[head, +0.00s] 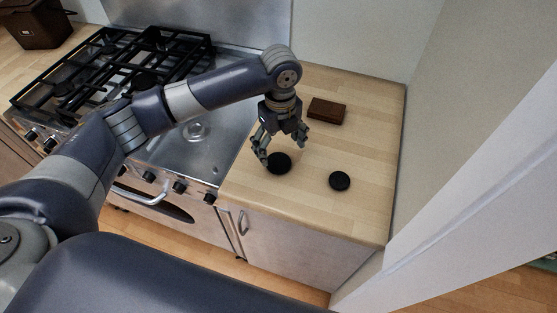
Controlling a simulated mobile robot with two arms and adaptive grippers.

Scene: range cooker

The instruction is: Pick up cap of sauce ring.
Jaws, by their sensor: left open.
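Two round black pieces lie on the wooden counter (365,205) right of the cooker. One black disc (280,165) is under my left gripper; the other black disc (339,181) lies apart to its right. I cannot tell from their look which is the cap of the sauce ring. My left gripper (283,152) points down with its fingers spread open, and nothing shows between them. Its left finger is by the left edge of the nearer disc; whether it touches cannot be told. My right gripper is not in view.
A dark brown wooden block (326,110) lies behind the discs on the counter. The range cooker (165,95) with black grates stands to the left. A wall borders the counter on the right. The counter's front right is clear.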

